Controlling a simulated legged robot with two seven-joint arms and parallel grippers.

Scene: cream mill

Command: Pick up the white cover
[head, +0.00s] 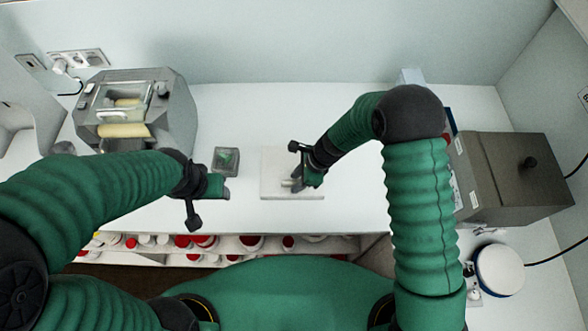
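A flat white square plate (275,188) lies on the white counter in the middle; it may be the white cover, but I cannot tell for sure. My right gripper (291,183) is over this plate, pointing down. A small pale piece shows at its fingertips, and I cannot tell whether the fingers are shut on anything. My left gripper (226,189) hangs over the counter to the left of the plate, apart from it. Its fingers are too small to read. A round white disc (501,270) is at the far right.
A small dark-framed dish with green content (226,160) stands left of the plate. A grey roller mill (150,105) is at the back left. A dark grey box with a knob (515,180) stands at right. Shelves of red-and-white jars (205,242) are below the counter's front edge.

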